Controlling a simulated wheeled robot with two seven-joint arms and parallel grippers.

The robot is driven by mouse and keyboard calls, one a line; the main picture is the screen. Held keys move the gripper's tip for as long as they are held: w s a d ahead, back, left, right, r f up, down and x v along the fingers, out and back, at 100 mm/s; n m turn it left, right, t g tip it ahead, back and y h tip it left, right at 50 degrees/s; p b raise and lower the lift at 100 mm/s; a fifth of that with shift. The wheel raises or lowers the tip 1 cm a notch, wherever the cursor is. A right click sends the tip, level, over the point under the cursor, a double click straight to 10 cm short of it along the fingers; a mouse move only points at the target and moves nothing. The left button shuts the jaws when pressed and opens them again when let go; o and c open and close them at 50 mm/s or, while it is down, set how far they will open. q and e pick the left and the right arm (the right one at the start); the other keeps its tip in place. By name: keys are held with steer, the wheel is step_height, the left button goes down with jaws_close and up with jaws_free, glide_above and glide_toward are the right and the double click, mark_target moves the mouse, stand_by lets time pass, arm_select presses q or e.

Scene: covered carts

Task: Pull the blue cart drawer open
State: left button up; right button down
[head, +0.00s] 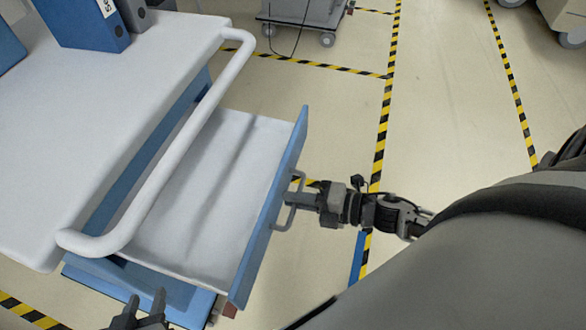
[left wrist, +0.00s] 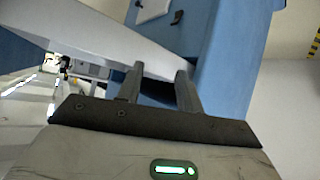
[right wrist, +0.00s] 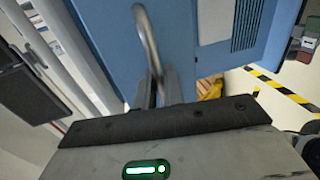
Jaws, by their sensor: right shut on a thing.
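The blue cart drawer (head: 268,225) is pulled well out of the cart, and its empty pale inside (head: 215,190) shows. The drawer's grey loop handle (head: 279,226) is on its blue front; it also shows in the right wrist view (right wrist: 145,30). My right gripper (head: 296,199) is shut on this handle from outside the drawer front; its fingers (right wrist: 156,88) are close together around the bar. My left gripper (head: 144,307) is open, its fingers apart, near the bottom edge of the head view, in front of the cart. It shows empty in the left wrist view (left wrist: 160,80).
The cart's white top (head: 110,100) carries blue binders (head: 85,25) at the back left. A white push rail (head: 180,150) runs along its edge above the drawer. Another grey cart (head: 310,12) stands far back. Open floor with yellow-black tape (head: 385,110) lies right.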

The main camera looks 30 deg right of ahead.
steer(key=c, duration=1.7)
jaws_free()
steer(key=v, duration=1.6)
steer(key=shift+w, duration=0.1)
